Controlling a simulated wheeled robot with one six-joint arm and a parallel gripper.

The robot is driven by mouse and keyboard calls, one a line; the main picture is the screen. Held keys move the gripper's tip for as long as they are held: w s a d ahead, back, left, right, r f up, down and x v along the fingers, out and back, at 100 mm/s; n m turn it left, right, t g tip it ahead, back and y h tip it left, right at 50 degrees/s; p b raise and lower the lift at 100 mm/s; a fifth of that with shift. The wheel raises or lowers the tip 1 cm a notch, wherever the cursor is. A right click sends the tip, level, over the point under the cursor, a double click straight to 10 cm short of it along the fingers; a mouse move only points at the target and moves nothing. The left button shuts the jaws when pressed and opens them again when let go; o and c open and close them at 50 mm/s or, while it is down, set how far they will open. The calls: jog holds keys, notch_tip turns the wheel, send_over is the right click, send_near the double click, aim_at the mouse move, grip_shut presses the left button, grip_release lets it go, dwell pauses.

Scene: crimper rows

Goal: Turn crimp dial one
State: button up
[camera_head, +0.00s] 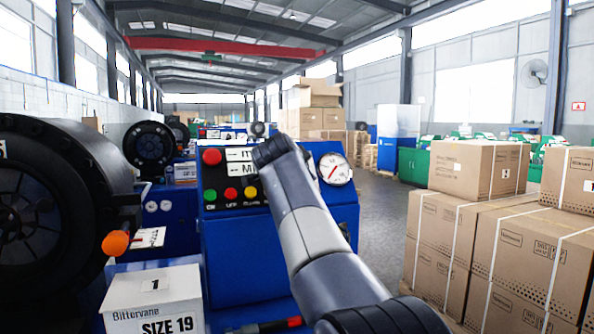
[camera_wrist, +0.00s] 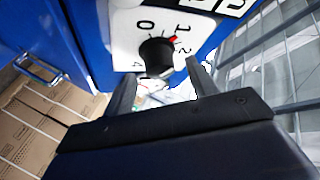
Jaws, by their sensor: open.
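The crimp dial's black knob (camera_wrist: 156,55) sits on a white plate (camera_wrist: 127,30) on a blue panel in the wrist view. The plate shows 0, 1, 2 and 4, with its lower part cut off by my gripper. A small red mark (camera_wrist: 173,38) shows between the knob and the figures 1 and 2. My gripper (camera_wrist: 160,68) is open, its two fingers on either side of the knob's near side; contact cannot be told. In the head view my arm covers the dial's area on the blue crimper (camera_head: 232,245).
The crimper panel has a red button (camera_head: 212,156), small coloured buttons and a round gauge (camera_head: 335,168). A white box (camera_head: 150,295) marked 1 and SIZE 19 stands front left, near a black crimper head (camera_head: 60,200). Stacked cartons (camera_head: 440,235) stand right, beyond open floor.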

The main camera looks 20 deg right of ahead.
jog(key=v, duration=0.9)
jog(key=shift+s+b, duration=0.2)
jog(key=shift+b, duration=0.2)
jog(key=shift+a, duration=0.1)
jog(key=p+x, duration=0.1)
jog(key=x, duration=1)
jog(key=shift+s, duration=0.1)
